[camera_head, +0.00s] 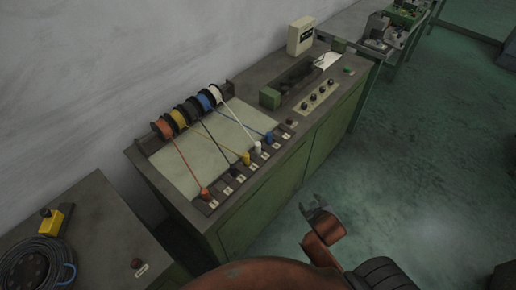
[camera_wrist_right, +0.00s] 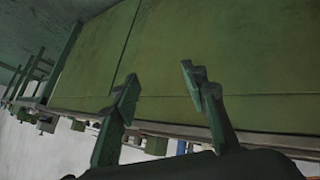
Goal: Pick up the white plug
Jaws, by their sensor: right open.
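The white plug (camera_head: 257,148) stands near the front edge of the green machine's top in the head view. It is on the end of a white cord from a spool, between the yellow plug (camera_head: 246,158) and the blue plug (camera_head: 268,138). My right gripper (camera_head: 314,208) is in front of the machine, over the floor side, apart from the plug. In the right wrist view, my right gripper (camera_wrist_right: 160,92) is open and empty, facing the green cabinet front. I cannot make out the white plug there. My left gripper is not in view.
The green machine (camera_head: 232,228) has a row of colored spools (camera_head: 188,109), an orange plug (camera_head: 204,193) and a black plug (camera_head: 227,170). A bench (camera_head: 98,212) with coiled black cable (camera_head: 38,265) stands at left. The floor (camera_head: 425,170) at right is mostly clear.

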